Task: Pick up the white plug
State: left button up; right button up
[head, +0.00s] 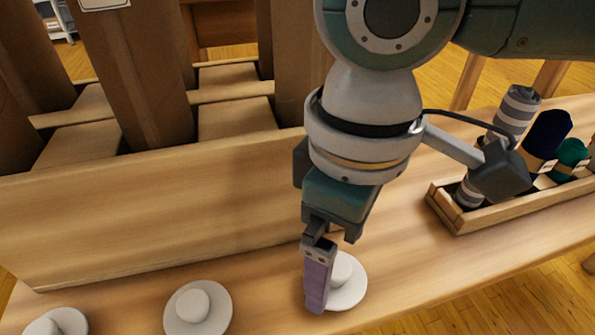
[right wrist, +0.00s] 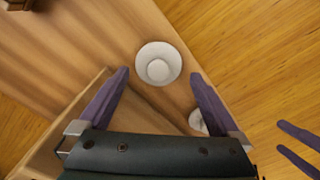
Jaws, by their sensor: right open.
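Several white plugs, each a round knob on a wider disc, stand in a row on the wooden table. One plug (head: 350,285) is at my right gripper (head: 317,298), partly hidden behind a purple finger. Another plug (head: 198,308) is left of it, and a third (head: 58,322) is cut by the lower left edge. In the right wrist view, one plug (right wrist: 158,66) shows between and just beyond the open, empty fingertips. Another plug (right wrist: 197,123) is partly hidden by the right finger. Two purple fingers, apart, at the right edge look like my left gripper (right wrist: 281,136).
A wooden box with tall brown dividers (head: 150,215) stands behind the plugs at left. A wooden tray (head: 466,222) with striped, navy and green rolls lies at right. The table between gripper and tray is clear. Wooden floor shows beyond the table edge.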

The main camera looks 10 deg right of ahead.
aim_at(337, 267)
notch_tip(337, 267, down, 4)
jog(key=shift+w+d+r+b, duration=0.15)
jog(key=shift+r+b, duration=0.1)
jog(key=shift+b, duration=0.65)
pick_arm(q)
notch_tip(337, 267, down, 3)
jog(key=shift+r, duration=0.15)
pick_arm(e)
jog(key=shift+r, duration=0.1)
pick_arm(q)
jog(key=shift+a, duration=0.1)
pick_arm(e)
jog(key=c, duration=1.1)
